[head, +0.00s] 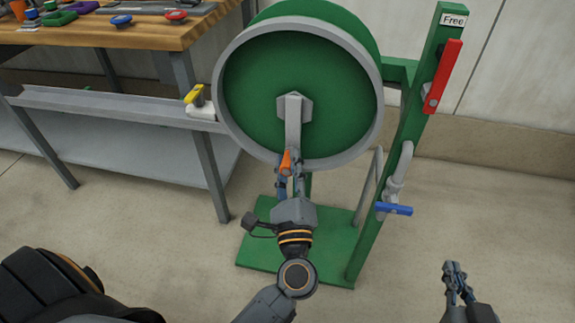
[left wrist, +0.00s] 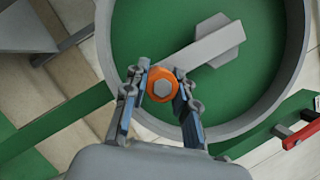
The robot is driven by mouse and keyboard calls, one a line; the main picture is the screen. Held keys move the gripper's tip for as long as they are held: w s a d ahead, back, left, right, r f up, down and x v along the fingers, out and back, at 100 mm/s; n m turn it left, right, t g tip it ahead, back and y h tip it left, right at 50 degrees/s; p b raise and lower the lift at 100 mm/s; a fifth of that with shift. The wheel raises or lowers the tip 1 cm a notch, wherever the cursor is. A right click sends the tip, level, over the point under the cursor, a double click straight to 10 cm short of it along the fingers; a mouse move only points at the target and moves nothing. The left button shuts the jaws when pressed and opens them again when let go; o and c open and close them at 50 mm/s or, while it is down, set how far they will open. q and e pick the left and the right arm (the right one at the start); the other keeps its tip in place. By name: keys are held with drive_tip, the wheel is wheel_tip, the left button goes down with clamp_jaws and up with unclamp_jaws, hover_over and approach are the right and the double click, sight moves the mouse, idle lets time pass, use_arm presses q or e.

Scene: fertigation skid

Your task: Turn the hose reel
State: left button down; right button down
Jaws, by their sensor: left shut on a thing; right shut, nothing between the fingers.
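The hose reel is a green drum (head: 250,90) with a grey rim, on a green stand. A grey crank arm (head: 293,125) hangs down from its hub and ends in an orange handle knob (head: 287,160). In the left wrist view the knob (left wrist: 162,84) sits between the two fingers. My left gripper (head: 290,175) is shut on this knob at the lower part of the drum face. My right gripper (head: 455,270) is shut and empty, low at the right, apart from the reel. A red lever (head: 443,75) stands on the green post, under a label reading "Free" (head: 453,20).
A blue-handled valve (head: 394,209) on a grey pipe sticks out from the post, between the reel and my right gripper. A wooden-topped workbench (head: 120,32) with tools stands at left. A yellow-handled valve (head: 194,96) is close to the drum's left rim. The floor at right is clear.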

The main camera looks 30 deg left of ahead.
use_arm(q)
drive_tip(key=c, duration=1.1)
unclamp_jaws()
drive_tip(key=shift+o, duration=0.2)
drive_tip(key=shift+d, duration=0.1)
drive_tip(key=v, duration=1.2)
